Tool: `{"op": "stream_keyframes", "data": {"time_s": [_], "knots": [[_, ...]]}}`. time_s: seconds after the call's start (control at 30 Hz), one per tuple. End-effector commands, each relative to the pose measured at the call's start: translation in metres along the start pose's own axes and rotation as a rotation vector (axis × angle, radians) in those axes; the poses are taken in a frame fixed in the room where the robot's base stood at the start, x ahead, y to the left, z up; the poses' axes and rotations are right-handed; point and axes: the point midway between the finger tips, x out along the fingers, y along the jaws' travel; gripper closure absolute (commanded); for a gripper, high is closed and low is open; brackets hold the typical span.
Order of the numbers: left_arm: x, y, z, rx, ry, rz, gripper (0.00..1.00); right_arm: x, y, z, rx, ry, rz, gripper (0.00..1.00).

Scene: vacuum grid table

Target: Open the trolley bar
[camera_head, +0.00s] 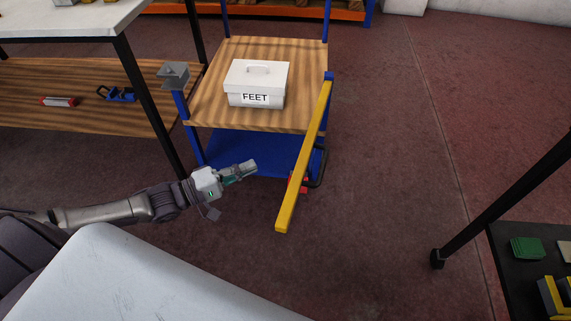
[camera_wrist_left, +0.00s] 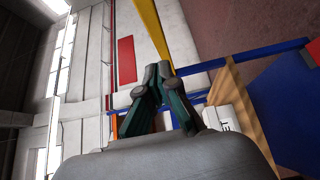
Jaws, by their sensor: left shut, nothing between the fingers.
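The yellow trolley bar (camera_head: 305,155) is joined at the trolley's right blue post and angles out from the trolley front, its free end nearest me. A grey holder (camera_head: 173,76) on the left blue post is empty. The trolley (camera_head: 215,85) has a wooden upper shelf and a blue lower deck. My left gripper (camera_head: 255,165) is shut and empty, in front of the trolley, left of the bar and apart from it in the head view. In the left wrist view the bar (camera_wrist_left: 151,28) shows beyond the fingertips (camera_wrist_left: 158,70). My right gripper is not in view.
A white box labelled FEET (camera_head: 262,82) sits on the upper shelf. A table with a wooden lower shelf (camera_head: 80,90) stands left of the trolley. A dark table (camera_head: 510,275) with small parts is at the lower right. The floor right of the bar is clear.

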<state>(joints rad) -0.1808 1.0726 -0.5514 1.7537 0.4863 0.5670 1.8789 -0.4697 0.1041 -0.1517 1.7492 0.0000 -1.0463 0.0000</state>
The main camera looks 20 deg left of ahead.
Motion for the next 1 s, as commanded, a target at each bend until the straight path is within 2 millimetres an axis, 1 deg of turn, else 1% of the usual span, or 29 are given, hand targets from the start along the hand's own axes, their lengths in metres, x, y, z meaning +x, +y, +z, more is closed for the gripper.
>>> {"op": "stream_keyframes", "data": {"time_s": [0.03,0.1,0.3,0.4,0.6,1.0], "knots": [[0.013,0.000,0.000,0.002,0.000,0.007,1.00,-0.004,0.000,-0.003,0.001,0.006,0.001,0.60],[0.029,0.000,-0.001,0.002,0.001,0.007,1.00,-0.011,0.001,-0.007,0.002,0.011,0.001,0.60],[0.070,0.000,-0.001,0.003,0.001,0.004,1.00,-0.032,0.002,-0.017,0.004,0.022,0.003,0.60],[0.079,-0.001,0.014,0.000,0.000,0.001,1.00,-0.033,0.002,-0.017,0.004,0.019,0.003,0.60],[0.091,-0.001,0.026,0.003,0.001,-0.002,1.00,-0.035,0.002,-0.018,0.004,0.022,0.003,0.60],[0.093,-0.001,0.028,0.004,0.002,-0.003,1.00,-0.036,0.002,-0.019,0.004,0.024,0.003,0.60]]}}
